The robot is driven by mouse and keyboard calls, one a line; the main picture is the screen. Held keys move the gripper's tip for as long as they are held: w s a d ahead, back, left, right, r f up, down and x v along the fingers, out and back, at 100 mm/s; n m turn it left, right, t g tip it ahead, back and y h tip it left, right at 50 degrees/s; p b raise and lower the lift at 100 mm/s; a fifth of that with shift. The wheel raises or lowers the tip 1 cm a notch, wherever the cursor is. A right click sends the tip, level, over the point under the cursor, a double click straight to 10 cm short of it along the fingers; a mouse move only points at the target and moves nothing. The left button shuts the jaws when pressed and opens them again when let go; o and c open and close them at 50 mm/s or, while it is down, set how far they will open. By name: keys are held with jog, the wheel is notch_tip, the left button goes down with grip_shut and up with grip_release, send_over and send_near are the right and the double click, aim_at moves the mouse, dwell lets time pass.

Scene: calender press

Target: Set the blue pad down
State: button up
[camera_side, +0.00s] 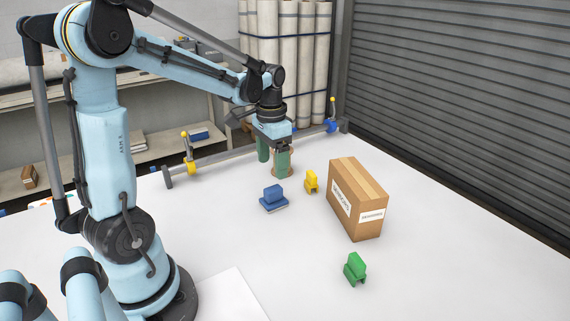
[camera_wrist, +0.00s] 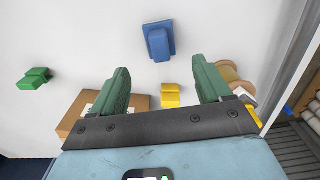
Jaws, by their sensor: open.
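The blue pad (camera_side: 273,194) is a small block on a wider flat base, resting on the white table in front of my gripper in the side view. It also shows in the wrist view (camera_wrist: 159,42), beyond my fingertips and apart from them. My gripper (camera_side: 273,161) has two green fingers. They are spread wide with nothing held between them, as the wrist view (camera_wrist: 160,73) shows. The fingers hang near a brown spool (camera_wrist: 230,73), which they partly hide in the side view.
A yellow block (camera_side: 311,181) stands right of the blue pad, beside a cardboard box (camera_side: 369,207). A green block (camera_side: 355,269) sits nearer the front. A rail (camera_side: 230,155) with yellow and blue clamps runs along the back edge. The table's front middle is clear.

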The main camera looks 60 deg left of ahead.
jog(key=s+d+r+t, duration=0.1)
jog(key=s+d+t, duration=0.1)
jog(key=d, duration=0.5)
jog(key=s+d+r+t, duration=0.2)
jog(key=d+t, duration=0.3)
jog(key=d, duration=0.3)
jog(key=shift+s, duration=0.25)
